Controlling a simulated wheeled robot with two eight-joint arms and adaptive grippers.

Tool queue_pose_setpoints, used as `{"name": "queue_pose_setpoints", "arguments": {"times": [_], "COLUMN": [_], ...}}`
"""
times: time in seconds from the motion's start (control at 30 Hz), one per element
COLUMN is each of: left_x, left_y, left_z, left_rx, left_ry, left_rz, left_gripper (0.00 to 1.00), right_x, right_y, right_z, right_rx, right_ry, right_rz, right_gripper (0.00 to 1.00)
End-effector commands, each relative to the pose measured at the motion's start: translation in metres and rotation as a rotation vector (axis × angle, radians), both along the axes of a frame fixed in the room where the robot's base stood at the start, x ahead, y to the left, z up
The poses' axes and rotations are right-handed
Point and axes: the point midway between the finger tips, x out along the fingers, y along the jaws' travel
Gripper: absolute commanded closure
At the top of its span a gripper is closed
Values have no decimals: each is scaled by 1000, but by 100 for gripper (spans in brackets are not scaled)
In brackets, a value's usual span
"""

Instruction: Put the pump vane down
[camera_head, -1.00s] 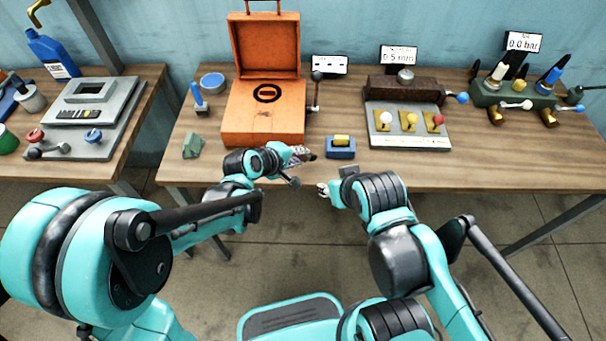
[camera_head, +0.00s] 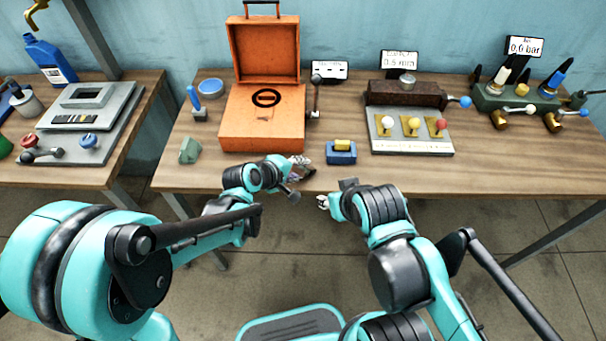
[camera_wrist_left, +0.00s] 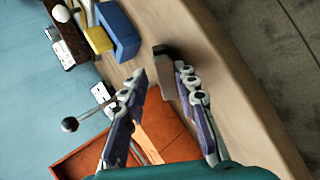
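The pump vane, seemingly the small dark block (camera_wrist_left: 164,72) in the left wrist view, is at the table's front edge, between my left fingertips. It is close to the right-hand finger, with a gap to the other finger. I cannot tell whether it touches a finger or how it rests on the table. My left gripper (camera_wrist_left: 161,72) looks open; it shows small in the head view (camera_head: 303,168), in front of the orange case. My right gripper (camera_head: 323,201) is over the front edge, apart from the vane; its fingers are too small to read.
The open orange case (camera_head: 262,122) stands behind my left gripper. A blue block with a yellow insert (camera_head: 341,154) is to its right. A green piece (camera_head: 190,151) lies to its left. A grey panel with coloured knobs (camera_head: 411,136) is further right. The front right table is clear.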

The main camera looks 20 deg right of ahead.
Motion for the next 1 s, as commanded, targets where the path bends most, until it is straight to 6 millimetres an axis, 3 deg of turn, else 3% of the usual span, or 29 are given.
{"name": "queue_pose_setpoints", "arguments": {"times": [0.53,1.0], "left_x": [-31,-36], "left_y": [41,47], "left_z": [46,51], "left_rx": [-1,0], "left_ry": [1,0], "left_rz": [2,0], "left_gripper": [71,71], "right_x": [0,0], "right_y": [0,0], "right_z": [38,42], "right_rx": [0,0], "right_ry": [0,0], "right_rz": [0,0], "right_gripper": [60,60]}}
